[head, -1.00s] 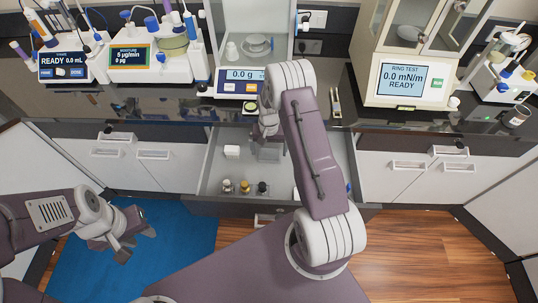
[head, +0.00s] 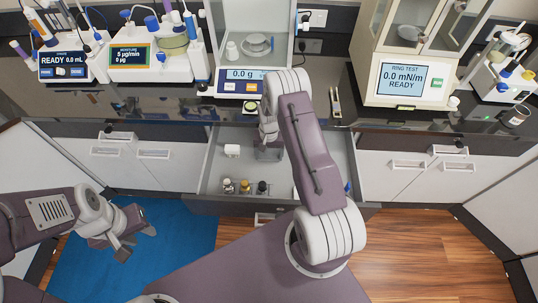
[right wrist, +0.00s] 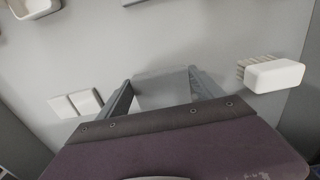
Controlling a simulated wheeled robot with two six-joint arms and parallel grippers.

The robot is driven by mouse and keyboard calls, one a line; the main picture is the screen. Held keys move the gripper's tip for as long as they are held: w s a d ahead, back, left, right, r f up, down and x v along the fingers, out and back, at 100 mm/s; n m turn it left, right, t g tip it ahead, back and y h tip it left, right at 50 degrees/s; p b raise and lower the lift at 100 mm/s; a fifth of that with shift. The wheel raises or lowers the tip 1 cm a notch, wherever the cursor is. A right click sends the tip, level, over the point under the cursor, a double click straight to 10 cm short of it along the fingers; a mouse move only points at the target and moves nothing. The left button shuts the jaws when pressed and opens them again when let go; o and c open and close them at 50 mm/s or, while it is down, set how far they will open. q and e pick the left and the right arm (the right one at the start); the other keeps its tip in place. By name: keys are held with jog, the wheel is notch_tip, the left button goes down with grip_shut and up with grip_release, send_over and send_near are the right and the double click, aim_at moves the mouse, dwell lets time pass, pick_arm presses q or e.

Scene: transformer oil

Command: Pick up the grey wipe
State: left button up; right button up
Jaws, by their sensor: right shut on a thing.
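The grey wipe (right wrist: 165,88) is a flat grey piece between the fingers of my right gripper (right wrist: 162,92) in the right wrist view. The gripper is shut on it. In the head view the wipe (head: 268,154) is a small grey patch just below my right gripper (head: 268,137), over the open drawer (head: 225,182). I cannot tell whether the wipe touches the drawer floor. My right arm hides part of the drawer. My left gripper (head: 138,244) is open and empty above the blue mat (head: 180,240).
The drawer holds a white block (head: 232,150) and several small bottles (head: 245,186) near its front. A white brush (right wrist: 272,75) lies at the right in the right wrist view. The balance (head: 240,85) stands on the counter behind the drawer.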

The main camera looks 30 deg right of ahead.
aim_at(269, 155)
notch_tip(269, 155, up, 4)
jog(key=shift+w, duration=0.1)
jog(key=s+d+r+b, duration=0.1)
jog(key=s+d+r, duration=0.5)
jog(key=s+d, duration=0.2)
jog(key=shift+s+r, duration=0.4)
